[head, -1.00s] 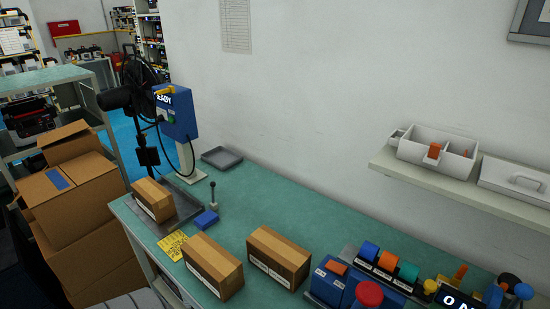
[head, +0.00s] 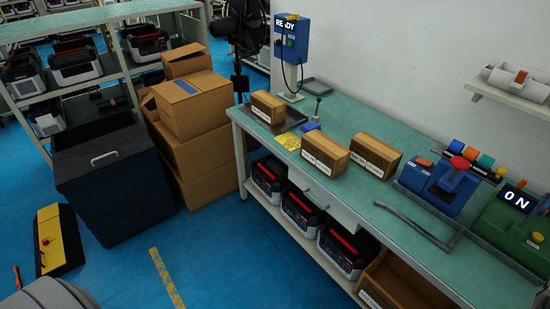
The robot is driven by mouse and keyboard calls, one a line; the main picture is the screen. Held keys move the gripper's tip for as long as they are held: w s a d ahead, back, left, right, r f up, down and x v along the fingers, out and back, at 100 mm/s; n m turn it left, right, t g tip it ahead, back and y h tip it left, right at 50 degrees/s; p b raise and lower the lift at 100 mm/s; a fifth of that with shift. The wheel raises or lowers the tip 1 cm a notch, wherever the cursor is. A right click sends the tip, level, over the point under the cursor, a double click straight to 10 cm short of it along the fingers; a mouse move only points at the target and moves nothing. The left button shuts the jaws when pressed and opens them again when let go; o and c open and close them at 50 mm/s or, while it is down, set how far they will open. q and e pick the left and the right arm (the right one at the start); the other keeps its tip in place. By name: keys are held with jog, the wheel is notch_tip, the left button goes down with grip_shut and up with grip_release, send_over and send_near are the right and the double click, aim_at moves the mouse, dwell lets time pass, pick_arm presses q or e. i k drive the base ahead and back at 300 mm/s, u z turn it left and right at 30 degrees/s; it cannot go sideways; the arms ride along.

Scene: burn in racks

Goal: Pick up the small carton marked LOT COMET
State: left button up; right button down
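Three small brown cartons stand on the green bench (head: 345,112) in the head view. The left carton (head: 267,107) sits on a dark tray by the blue READY box. The middle carton (head: 325,156) is near the bench's front edge. The right carton (head: 375,155) stands just behind and right of it. Each has a white label low on its front side, but the print is too small to read, so I cannot tell which is LOT COMET. Neither of my grippers is in view.
A blue device with a red knob (head: 458,163) and a green ON unit (head: 513,220) occupy the bench's right side. Large cardboard boxes (head: 192,110) and a dark bin (head: 110,170) stand left of the bench. Blue floor (head: 220,250) is clear in front.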

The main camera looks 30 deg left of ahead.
aim_at(328, 156)
jog(key=u, duration=0.05)
jog(key=i, duration=1.15)
jog(key=u, duration=0.6)
